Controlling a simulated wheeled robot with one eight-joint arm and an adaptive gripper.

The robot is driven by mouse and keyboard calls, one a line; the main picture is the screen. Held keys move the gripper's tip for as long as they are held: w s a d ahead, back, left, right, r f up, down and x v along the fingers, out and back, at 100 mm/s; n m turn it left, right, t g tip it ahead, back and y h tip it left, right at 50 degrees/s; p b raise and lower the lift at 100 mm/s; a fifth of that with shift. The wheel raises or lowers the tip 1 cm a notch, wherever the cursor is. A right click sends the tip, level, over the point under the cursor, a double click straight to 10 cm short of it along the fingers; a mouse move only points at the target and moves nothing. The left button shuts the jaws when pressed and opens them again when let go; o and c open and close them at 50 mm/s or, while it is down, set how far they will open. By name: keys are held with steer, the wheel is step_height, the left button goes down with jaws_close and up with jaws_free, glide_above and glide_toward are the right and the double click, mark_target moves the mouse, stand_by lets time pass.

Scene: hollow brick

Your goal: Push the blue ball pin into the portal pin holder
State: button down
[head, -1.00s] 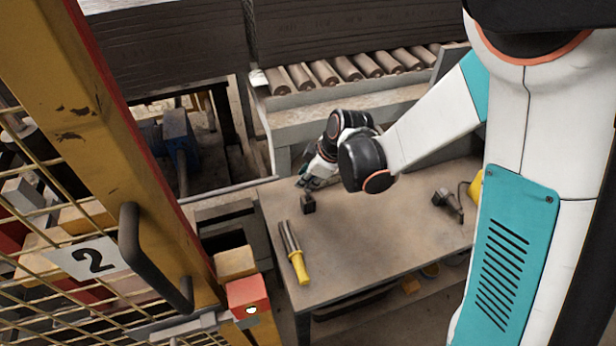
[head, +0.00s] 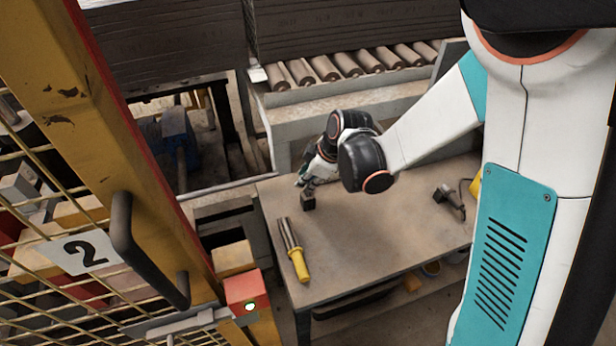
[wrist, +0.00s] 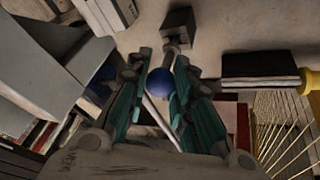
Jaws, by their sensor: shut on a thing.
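My gripper (wrist: 162,60) is shut on the pin with the blue ball (wrist: 160,82); the ball sits between its teal fingers in the wrist view. A grey shaft runs from the ball toward a dark square block (wrist: 178,28), which looks like the pin holder. I cannot tell how deep the shaft sits in it. In the head view my gripper (head: 303,180) is low over the far left part of the table, just above the dark block (head: 308,201). The ball is too small to make out there.
A yellow-handled tool (head: 293,250) lies on the table (head: 370,255) near its left edge. A dark tool (head: 449,196) lies at the right. A roller conveyor (head: 350,67) runs behind. A yellow gate (head: 100,110) with a red box (head: 243,290) stands at the left.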

steer(key=shift+f+b, duration=0.9)
steer(key=shift+f, duration=0.15)
steer(key=c, duration=1.3)
jaws_free()
steer(key=v, duration=1.2)
steer(key=shift+s, duration=0.15)
steer(key=shift+r, duration=0.1)
